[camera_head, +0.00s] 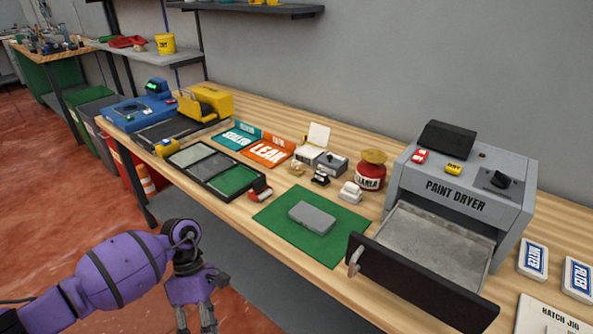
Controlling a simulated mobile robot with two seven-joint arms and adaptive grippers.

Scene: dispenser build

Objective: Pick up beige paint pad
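A small beige paint pad (297,168) stands on the wooden workbench, behind a black pad (320,178) and left of a white pad (350,192). At this size its handle and face are hard to make out. My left gripper (196,318) hangs in front of the bench's front edge at the lower left, well away from the pads. Its fingers point down and are apart, with nothing between them. My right gripper is not in view.
A grey block (312,217) lies on a green mat (275,227) in front of the pads. The paint dryer's drawer (420,285) is pulled out at right. A red jar (371,172) and a three-part tray (207,166) flank the pads.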

